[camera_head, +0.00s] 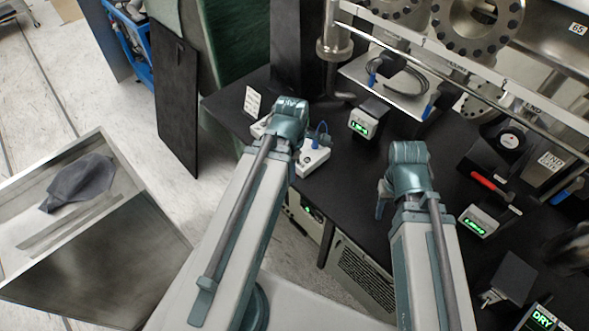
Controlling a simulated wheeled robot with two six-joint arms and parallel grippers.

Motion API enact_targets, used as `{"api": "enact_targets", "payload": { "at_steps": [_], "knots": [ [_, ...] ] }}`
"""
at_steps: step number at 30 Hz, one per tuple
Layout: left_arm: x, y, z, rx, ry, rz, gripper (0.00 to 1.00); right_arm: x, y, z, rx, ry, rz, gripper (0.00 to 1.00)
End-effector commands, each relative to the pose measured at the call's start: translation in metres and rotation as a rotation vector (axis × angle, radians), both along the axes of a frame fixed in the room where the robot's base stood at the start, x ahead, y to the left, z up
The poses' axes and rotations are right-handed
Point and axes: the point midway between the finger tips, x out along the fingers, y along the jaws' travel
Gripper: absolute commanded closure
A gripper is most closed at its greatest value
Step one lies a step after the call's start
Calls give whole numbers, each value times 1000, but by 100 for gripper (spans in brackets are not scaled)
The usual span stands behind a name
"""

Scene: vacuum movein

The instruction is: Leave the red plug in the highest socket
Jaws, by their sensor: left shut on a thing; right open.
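A white socket strip (313,158) lies on the black bench, partly hidden by my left gripper (290,113). A blue plug with a cord (319,136) stands at the strip. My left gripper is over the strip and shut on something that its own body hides. I cannot make out the red plug, and the strip's far sockets are covered. My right gripper (406,168) is open over the middle of the bench, to the right of the strip, with nothing seen in it.
A white label card (252,101) stands behind the strip. A gauge with a green display (363,124) stands to its right. A red-handled valve (491,186) and another gauge (478,221) stand at right. Steel pipework and flanges (478,22) fill the back. The bench (345,190) is bare between my arms.

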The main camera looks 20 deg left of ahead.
Motion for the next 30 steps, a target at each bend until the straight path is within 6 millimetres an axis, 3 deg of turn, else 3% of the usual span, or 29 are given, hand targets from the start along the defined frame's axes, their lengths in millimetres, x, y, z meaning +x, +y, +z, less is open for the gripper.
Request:
{"api": "enact_targets", "payload": {
  "at_steps": [4,8,12,18,24,30],
  "knots": [
    [9,5,1,0,0,0,100,0,0,2,0,0,0,50],
    [42,24,6,0,0,4,100,0,0,6,0,0,0,50],
    [90,61,13,0,0,5,100,0,0,13,0,0,0,50],
    [142,113,21,0,0,5,100,0,0,21,0,0,1,50],
    [169,147,24,0,0,1,100,0,0,24,0,0,1,50],
    [175,158,25,0,0,1,100,0,0,25,0,0,1,50]
  ]
}}
